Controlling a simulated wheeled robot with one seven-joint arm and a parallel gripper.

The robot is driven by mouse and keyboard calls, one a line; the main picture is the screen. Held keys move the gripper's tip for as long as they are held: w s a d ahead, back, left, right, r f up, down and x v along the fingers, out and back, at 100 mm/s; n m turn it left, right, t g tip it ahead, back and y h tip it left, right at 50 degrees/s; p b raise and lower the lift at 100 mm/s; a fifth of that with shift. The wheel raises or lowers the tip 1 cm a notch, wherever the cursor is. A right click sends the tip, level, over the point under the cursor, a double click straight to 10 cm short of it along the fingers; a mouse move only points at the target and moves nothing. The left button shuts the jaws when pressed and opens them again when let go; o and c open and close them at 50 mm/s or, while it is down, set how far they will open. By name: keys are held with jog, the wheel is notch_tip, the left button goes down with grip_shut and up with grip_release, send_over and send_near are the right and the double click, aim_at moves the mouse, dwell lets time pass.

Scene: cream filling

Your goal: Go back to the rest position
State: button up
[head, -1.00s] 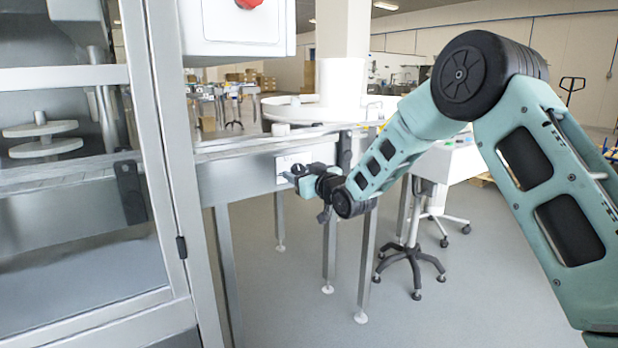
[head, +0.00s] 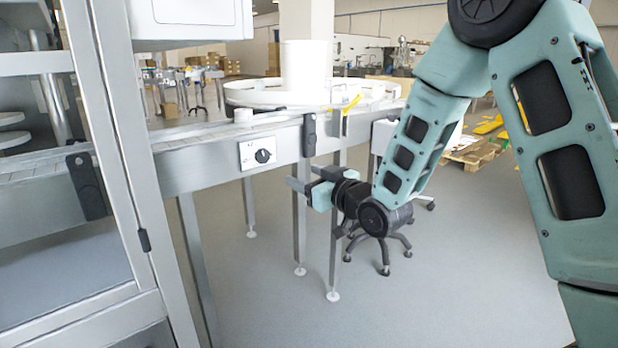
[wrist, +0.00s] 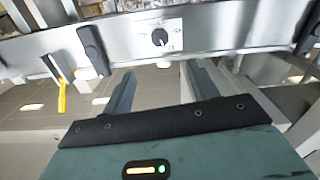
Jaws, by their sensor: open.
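My gripper (head: 306,178) is open and empty in the head view, in front of the conveyor's side and below its rail. In the wrist view my gripper (wrist: 160,90) shows both fingers apart with nothing between them. A black rotary knob (head: 262,156) on a pale plate sits on the conveyor's side, left of and above the gripper in the head view. The same knob (wrist: 159,37) shows beyond the fingertips in the wrist view. The gripper is apart from the knob.
The conveyor (head: 210,163) runs along the left to a round white table (head: 265,98). A glass-doored machine frame (head: 118,150) stands at far left. Table legs and a wheeled stool base (head: 383,245) stand behind the gripper. The grey floor (head: 430,290) in front is clear.

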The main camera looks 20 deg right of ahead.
jog(key=shift+s, duration=0.15)
dwell(0.3)
jog(key=s+a+f+n+g+h, duration=0.1)
jog(key=s+a+f+g, duration=0.2)
jog(key=s+a+g, duration=0.3)
jog(key=s+a+f+g, duration=0.3)
jog(key=s+a, duration=0.3)
jog(key=s, duration=0.2)
jog(key=s+f+n+g+h, duration=0.15)
jog(key=s+g+h, duration=0.45)
jog(key=s, duration=1.6)
notch_tip(320, 180, up, 24)
jog(key=s+g+y+p, duration=0.1)
jog(key=g+y+p, duration=0.1)
jog(key=p, duration=2.1)
jog(key=shift+d+f, duration=0.2)
jog(key=shift+d, duration=0.05)
